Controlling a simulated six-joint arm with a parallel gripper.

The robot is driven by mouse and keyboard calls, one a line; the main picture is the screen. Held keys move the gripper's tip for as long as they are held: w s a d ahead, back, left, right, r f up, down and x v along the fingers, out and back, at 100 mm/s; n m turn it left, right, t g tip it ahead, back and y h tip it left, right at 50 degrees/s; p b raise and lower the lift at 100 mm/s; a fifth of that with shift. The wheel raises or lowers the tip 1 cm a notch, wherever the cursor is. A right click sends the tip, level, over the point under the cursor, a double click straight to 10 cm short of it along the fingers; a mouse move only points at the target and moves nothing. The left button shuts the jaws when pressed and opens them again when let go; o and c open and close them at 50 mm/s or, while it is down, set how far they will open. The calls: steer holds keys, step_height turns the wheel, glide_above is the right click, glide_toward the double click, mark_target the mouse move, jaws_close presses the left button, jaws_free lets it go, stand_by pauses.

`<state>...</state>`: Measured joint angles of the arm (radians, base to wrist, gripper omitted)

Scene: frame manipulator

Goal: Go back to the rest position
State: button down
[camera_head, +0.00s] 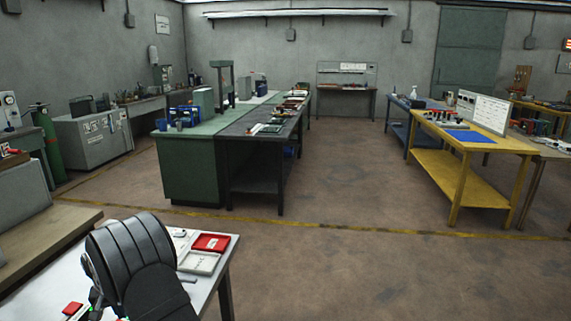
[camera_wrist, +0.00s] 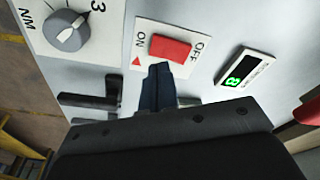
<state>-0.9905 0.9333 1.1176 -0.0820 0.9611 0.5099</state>
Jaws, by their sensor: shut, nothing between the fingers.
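My gripper (camera_wrist: 158,72) shows in the wrist view with its dark fingers together and nothing between them. Its tips are just below the red rocker switch (camera_wrist: 171,48) on a white ON/OFF plate; I cannot tell whether they touch it. In the head view my black arm link covers part of the white table (camera_head: 52,274) at the lower left, and the gripper is hidden.
In the head view a red tray (camera_head: 210,242) and a white tray (camera_head: 199,262) lie right of my arm. Open floor (camera_head: 380,270) lies beyond.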

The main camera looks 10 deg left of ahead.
step_height(320, 180, down, 4)
steer(key=shift+r, duration=0.2)
steer(key=s+d+r+m, duration=0.1)
steer(key=s+r+m, duration=0.1)
steer(key=r, duration=0.7)
steer(key=s+d+r+m+y, duration=0.1)
steer(key=r+m, duration=0.2)
steer(key=r, duration=0.7)
steer(key=shift+s+d+r+t, duration=0.25)
steer(key=shift+s+t, duration=0.1)
steer(key=shift+t, duration=0.05)
steer(key=c, duration=2.2)
jaws_free()
